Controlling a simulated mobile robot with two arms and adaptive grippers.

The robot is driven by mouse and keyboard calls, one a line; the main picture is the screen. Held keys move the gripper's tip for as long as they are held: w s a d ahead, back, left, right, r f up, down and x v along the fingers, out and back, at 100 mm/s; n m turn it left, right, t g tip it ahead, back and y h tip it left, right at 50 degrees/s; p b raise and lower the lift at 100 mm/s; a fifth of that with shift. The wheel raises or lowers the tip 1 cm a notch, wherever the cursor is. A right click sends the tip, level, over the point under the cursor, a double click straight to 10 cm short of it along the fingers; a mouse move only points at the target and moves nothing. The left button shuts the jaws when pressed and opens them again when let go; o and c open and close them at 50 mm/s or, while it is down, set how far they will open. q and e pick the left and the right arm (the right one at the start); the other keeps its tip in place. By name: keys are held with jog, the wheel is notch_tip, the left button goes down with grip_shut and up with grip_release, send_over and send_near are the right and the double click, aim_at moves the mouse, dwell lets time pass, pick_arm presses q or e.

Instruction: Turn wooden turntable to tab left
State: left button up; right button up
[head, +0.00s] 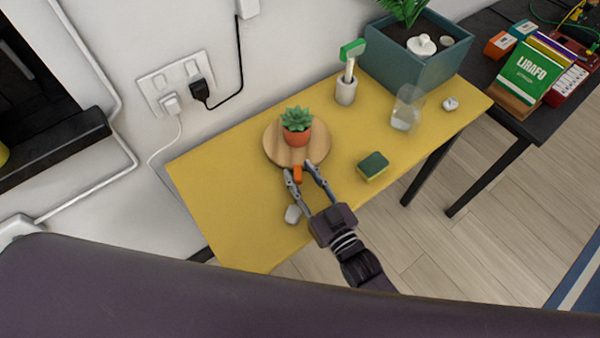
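The round wooden turntable (275,148) lies on the yellow table. A small succulent in a terracotta pot (297,133) stands on it. The turntable's orange tab (297,175) sticks out at its near edge, toward the bottom of the picture. My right gripper (299,171) reaches up from the lower right. Its two fingers are spread, one on each side of the tab. I cannot tell whether either finger touches the tab or the turntable's rim. My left gripper is not in view.
On the yellow table (215,190) are a small whitish object (293,214), a sponge (373,166), a clear glass (405,112), a holder with a green-headed tool (346,90) and a blue-grey planter (425,68). The table's left part is clear. A dark table stands at right.

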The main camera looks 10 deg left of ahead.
jog(key=v, duration=1.1)
jog(key=shift+s+d, duration=0.1)
jog(key=shift+s, duration=0.15)
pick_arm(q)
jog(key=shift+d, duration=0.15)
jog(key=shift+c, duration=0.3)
